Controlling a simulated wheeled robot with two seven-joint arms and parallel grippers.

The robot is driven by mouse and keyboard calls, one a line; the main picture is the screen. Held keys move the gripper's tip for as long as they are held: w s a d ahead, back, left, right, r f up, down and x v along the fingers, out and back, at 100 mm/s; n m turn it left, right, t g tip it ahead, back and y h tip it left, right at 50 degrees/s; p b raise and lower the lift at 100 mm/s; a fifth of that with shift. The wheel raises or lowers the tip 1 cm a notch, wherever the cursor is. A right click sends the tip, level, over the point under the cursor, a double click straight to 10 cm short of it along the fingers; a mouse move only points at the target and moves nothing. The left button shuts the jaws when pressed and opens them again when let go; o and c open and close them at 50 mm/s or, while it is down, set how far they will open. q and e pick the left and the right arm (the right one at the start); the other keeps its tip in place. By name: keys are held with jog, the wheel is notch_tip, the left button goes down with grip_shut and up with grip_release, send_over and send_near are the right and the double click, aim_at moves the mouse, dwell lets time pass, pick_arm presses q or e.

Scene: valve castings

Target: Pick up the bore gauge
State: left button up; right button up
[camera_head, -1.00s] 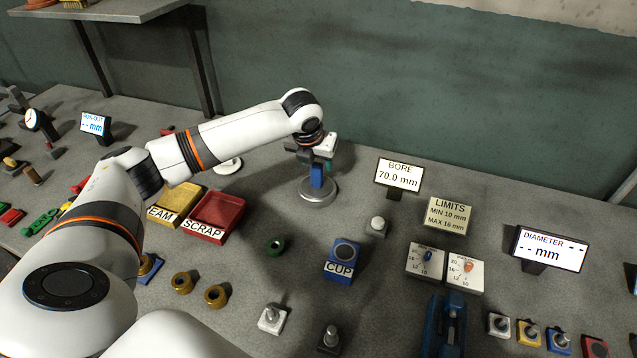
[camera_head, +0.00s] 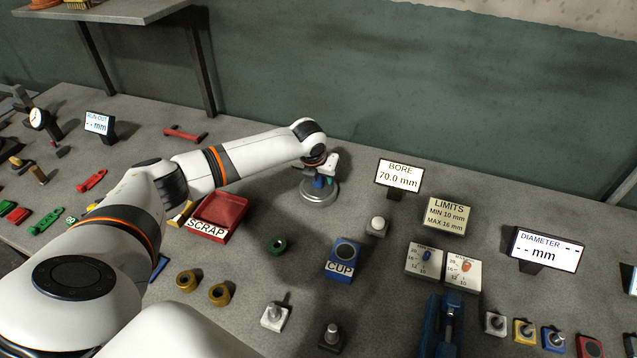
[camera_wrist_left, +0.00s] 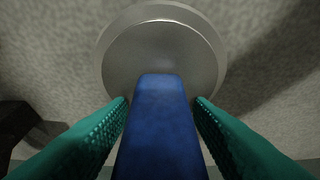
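The bore gauge, a blue upright body (camera_head: 318,183), stands on a round metal stand (camera_head: 319,195) at the middle back of the bench. My left gripper (camera_head: 322,181) is down at it and hides most of it in the head view. In the left wrist view the blue body (camera_wrist_left: 160,130) sits between the two teal fingers of my left gripper (camera_wrist_left: 160,104), with a narrow gap at each fingertip. The metal disc (camera_wrist_left: 160,45) lies beyond it. The fingers are open. My right gripper is not in view.
A display reading BORE 70.0 mm (camera_head: 399,176) stands right of the stand. A red SCRAP tray (camera_head: 236,208) is to the left, partly by my left arm.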

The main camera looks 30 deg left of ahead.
pick_arm(q)
grip_shut()
jog(key=shift+r, duration=0.1)
jog(key=shift+w, duration=0.1)
